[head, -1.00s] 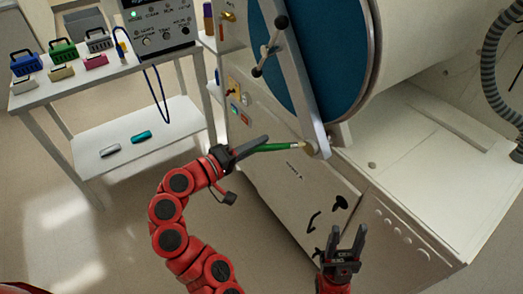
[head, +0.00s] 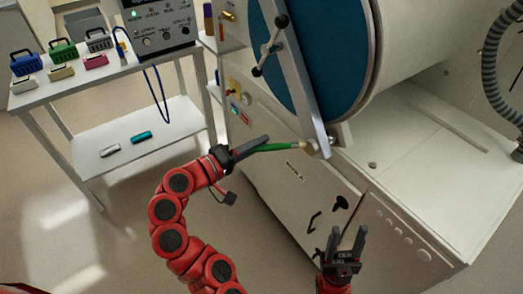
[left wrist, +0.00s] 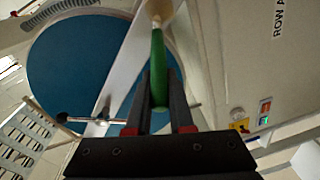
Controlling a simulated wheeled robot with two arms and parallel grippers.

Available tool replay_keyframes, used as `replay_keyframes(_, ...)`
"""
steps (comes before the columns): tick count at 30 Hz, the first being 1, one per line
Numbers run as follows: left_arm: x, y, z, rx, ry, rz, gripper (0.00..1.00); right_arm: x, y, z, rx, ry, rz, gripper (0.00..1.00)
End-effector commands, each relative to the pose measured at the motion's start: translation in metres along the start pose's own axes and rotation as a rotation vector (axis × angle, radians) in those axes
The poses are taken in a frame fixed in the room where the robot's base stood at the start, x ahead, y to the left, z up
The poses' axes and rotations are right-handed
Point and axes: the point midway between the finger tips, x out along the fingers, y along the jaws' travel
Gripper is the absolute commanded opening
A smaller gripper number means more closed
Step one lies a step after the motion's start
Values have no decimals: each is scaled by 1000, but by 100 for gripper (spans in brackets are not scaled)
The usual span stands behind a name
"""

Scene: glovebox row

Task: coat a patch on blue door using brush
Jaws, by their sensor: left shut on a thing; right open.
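The blue door (head: 306,70) is a round panel on the white cylindrical chamber, with a grey bar across it; it also shows in the left wrist view (left wrist: 75,65). My left gripper (head: 250,150) is shut on the green handle of the brush (head: 275,147). The brush points right, its tip close to the lower end of the bar in the head view; I cannot tell whether they touch. My right gripper (head: 348,243) is open and empty, low in front of the white cabinet.
A white cart (head: 100,75) at the left holds small blue, green and grey cases, coloured blocks and a control box (head: 160,25). Its lower shelf holds a grey and a teal piece. A ridged hose (head: 492,60) hangs at the right. The floor between cart and cabinet is clear.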

Motion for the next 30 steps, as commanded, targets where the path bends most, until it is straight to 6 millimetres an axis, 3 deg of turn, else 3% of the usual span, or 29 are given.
replay_keyframes(4, 0, 0, -1, -1, -1, 0, 0, 0, 0, 0, 0, 0, 0, 50)
replay_keyframes(19, -2, 7, 24, -1, -1, -1, 0, 10, 0, -2, 0, 0, 0, 50)
replay_keyframes(30, 0, -2, 0, 0, 2, 1, 0, -7, 0, 1, 0, 0, 0, 50)
